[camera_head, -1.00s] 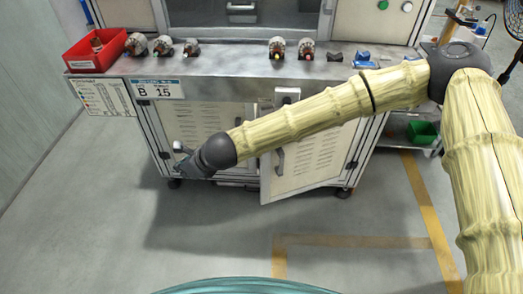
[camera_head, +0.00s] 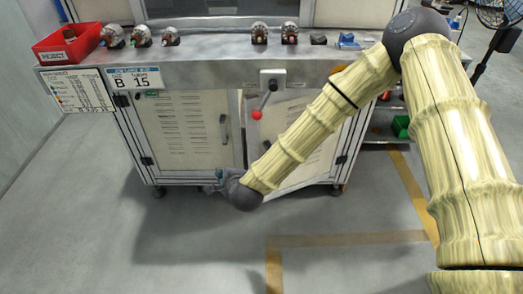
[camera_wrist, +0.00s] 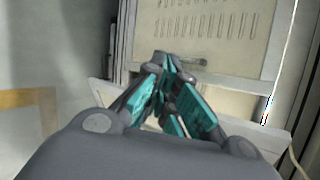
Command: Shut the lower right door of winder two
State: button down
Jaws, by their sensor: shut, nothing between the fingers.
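The winder cabinet has two pale louvred lower doors. The lower left door (camera_head: 185,130) looks shut. My gripper (camera_head: 210,183) is low in front of the cabinet, by the bottom of the left door, pointing left. In the wrist view my gripper (camera_wrist: 163,60) has its teal fingers together with nothing between them. A louvred panel (camera_wrist: 215,60) lies beyond them; I cannot tell which door it is or whether they touch.
A red-knobbed lever (camera_head: 257,115) hangs from a switch box (camera_head: 272,80) on the cabinet front. The worktop (camera_head: 215,62) carries a red bin (camera_head: 68,44) and several motor-like parts. A green bin (camera_head: 400,126) is at the right. The floor in front (camera_head: 180,245) is clear.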

jog(key=w+d+f+n+t+b, duration=0.2)
jog(key=w+d+t+b, duration=0.1)
jog(key=d, duration=0.6)
jog(key=n+t+y+b, duration=0.2)
jog(key=t+b, duration=0.1)
jog(key=b, duration=0.1)
send_near(260, 134)
jog(key=b+x, duration=0.1)
jog(key=x, duration=0.6)
jog(key=shift+w, duration=0.1)
